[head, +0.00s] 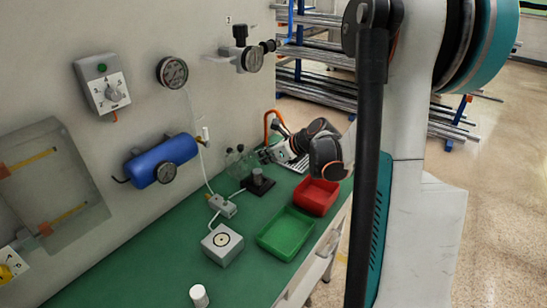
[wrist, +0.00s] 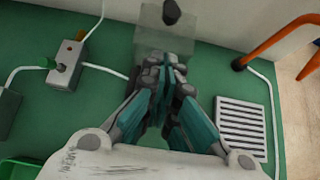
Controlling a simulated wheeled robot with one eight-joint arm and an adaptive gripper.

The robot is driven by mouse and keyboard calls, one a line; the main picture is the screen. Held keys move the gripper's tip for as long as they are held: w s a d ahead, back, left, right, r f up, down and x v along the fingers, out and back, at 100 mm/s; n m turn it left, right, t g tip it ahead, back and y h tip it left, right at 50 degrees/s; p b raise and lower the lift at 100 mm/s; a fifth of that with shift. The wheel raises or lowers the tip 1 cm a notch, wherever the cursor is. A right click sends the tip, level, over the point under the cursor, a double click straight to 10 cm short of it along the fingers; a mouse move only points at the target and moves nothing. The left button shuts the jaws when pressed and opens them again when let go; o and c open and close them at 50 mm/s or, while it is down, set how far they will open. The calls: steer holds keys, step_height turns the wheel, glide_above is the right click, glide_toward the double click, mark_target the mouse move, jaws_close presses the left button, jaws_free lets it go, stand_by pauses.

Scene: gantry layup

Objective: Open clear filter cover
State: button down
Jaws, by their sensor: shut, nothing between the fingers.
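A clear, see-through box-like cover (head: 236,163) stands against the wall at the back of the green bench in the head view. In the wrist view the clear cover (wrist: 150,36) is at the top middle, with a dark knob (wrist: 171,12) showing at its far part. My gripper (head: 266,156) is just right of the cover in the head view. In the wrist view my gripper (wrist: 162,68) has its fingers together and empty, with the tips at the cover's near edge. I cannot tell whether they touch it. The cover looks closed, but its hinge is not clear.
A dark block with a grey cylinder (head: 258,181) stands near the cover. A red tray (head: 316,196) and green tray (head: 286,233) lie in front. A grey switch box (wrist: 66,66) with cables, an orange hook (wrist: 290,38) and a slotted grate (wrist: 240,125) flank my gripper.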

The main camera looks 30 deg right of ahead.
mark_target(243, 150)
steer(key=w, duration=0.1)
steer(key=w+a, duration=0.1)
steer(key=w+f+b, duration=0.1)
steer(key=shift+w+a, duration=0.2)
steer(key=shift+w, duration=0.15)
steer(key=shift+w+a+r, duration=0.2)
steer(key=shift+w+r, duration=0.05)
steer(key=shift+w, duration=0.4)
steer(key=shift+w+a+r+g+p, duration=0.25)
steer(key=shift+w+r+g+p, duration=0.05)
steer(key=shift+w+g+p, duration=0.25)
steer(key=shift+w+a, duration=0.15)
steer(key=shift+w, duration=0.2)
steer(key=shift+w+a+f, duration=0.1)
steer(key=shift+w, duration=0.4)
steer(key=shift+s, duration=0.1)
